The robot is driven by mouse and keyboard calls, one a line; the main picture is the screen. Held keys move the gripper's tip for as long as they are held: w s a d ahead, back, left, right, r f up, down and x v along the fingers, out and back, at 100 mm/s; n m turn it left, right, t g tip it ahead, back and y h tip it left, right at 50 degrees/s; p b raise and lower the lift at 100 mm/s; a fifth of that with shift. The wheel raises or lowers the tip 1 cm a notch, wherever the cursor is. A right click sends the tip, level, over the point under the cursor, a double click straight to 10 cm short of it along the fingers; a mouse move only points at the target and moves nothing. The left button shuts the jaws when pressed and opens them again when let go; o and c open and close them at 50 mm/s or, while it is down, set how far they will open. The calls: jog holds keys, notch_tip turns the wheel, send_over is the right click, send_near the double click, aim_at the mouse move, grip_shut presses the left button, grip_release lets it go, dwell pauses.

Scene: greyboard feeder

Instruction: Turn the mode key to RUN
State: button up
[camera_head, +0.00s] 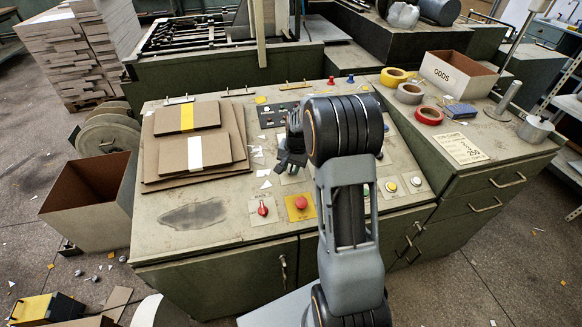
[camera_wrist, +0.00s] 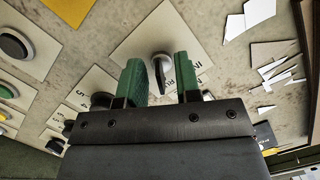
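In the wrist view the mode key (camera_wrist: 160,69) is a round metal lock with a dark flat bow, on a cream plate (camera_wrist: 143,42). Lettering on the plate is partly hidden by a finger; part of it seems to read "RUN" and "IN". My gripper (camera_wrist: 160,66) has two green fingers, apart, one on each side of the key. I see gaps between key and fingers; contact cannot be told. In the head view my gripper (camera_head: 289,158) is low over the panel, and my arm hides most of the key's area.
A red knob (camera_head: 263,209) and a red button on a yellow plate (camera_head: 300,206) are at the panel's front. A dark dial (camera_wrist: 101,99) with numbers sits beside the left finger. Paper scraps (camera_wrist: 258,12) lie on the right. Stacked boards (camera_head: 190,150) lie left of my gripper.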

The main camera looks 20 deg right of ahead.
jog(key=shift+r, duration=0.1)
notch_tip(320, 180, up, 14)
jog(key=s+d, duration=0.1)
jog(key=shift+d+f, duration=0.2)
jog(key=shift+f, duration=0.05)
jog(key=shift+s, duration=0.1)
dwell(0.5)
jog(key=s+a+n+t, duration=0.1)
jog(key=s+a+n, duration=0.3)
jog(key=s, duration=0.6)
jog(key=s+a+n+t+h+p, duration=0.1)
jog(key=s+a+n, duration=0.3)
jog(key=s+a, duration=0.4)
jog(key=shift+s+r+t, duration=0.3)
jog(key=shift+s+r, duration=0.1)
jog(key=shift+s, duration=0.75)
